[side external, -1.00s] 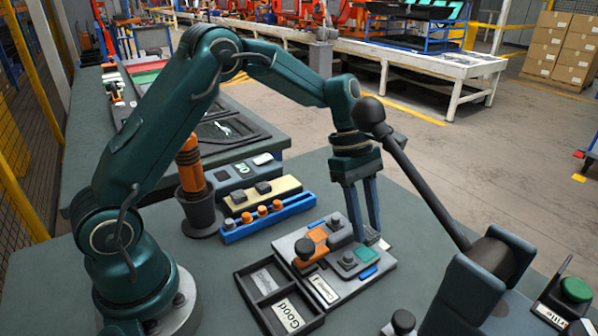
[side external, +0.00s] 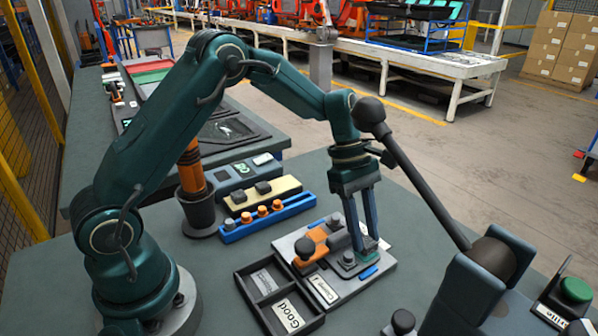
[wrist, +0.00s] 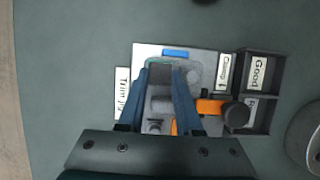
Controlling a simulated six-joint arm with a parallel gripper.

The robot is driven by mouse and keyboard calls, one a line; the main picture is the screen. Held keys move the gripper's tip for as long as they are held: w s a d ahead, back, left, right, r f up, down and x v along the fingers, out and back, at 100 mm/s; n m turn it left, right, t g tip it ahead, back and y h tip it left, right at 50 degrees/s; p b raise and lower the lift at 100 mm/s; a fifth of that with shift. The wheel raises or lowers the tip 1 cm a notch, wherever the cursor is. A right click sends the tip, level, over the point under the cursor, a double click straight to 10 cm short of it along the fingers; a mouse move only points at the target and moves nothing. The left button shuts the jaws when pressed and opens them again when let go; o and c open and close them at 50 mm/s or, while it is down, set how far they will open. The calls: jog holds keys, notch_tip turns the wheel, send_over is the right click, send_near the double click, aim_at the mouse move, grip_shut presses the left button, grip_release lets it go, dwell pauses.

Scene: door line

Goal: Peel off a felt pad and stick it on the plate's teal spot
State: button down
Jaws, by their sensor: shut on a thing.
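My gripper (wrist: 160,76) is shut on a small grey block, which I take to be a felt pad (wrist: 160,72). In the side view my gripper (side external: 362,250) reaches down to the right part of the light grey plate (side external: 345,287). The teal spot (wrist: 148,62) shows as a thin teal edge around the block in the wrist view. The block is at the spot, but whether it touches the plate is hidden by the fingers. Two more dark pads (side external: 263,187) sit on a cream strip (side external: 270,200) behind the plate.
An orange clamp with a black knob (side external: 304,248) stands at the plate's left, close to my fingers. A black two-part tray (side external: 250,295) with a "Good" label lies beside the plate. A blue rack (side external: 240,235) is behind. A black-knobbed lever (side external: 420,180) rises at the right.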

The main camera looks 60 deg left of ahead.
jog(key=shift+f, duration=0.65)
dwell(1.3)
jog(key=c, duration=0.5)
grip_release()
jog(key=shift+s, duration=0.1)
